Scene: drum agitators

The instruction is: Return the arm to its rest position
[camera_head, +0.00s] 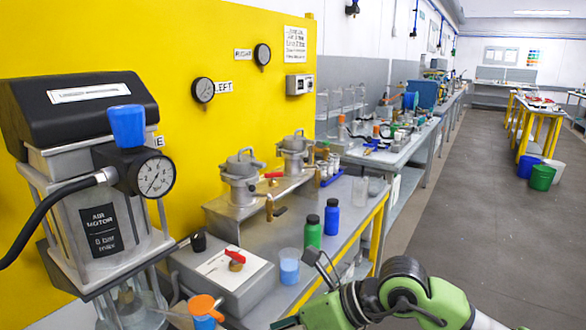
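My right arm (440,300), green and black, comes in from the bottom right and reaches left over the front of the workbench. At its left end a thin dark grey part, which looks like part of my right gripper (320,268), sticks up beside the blue cup. I cannot tell whether this gripper is open or shut, and nothing is clearly seen held in it. My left arm and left gripper are not in view.
An air motor agitator with a gauge (153,177) stands at left. The workbench (345,215) carries metal pots (243,175), a green bottle (313,232), a blue bottle (332,217) and a blue cup (289,266) close to my arm.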

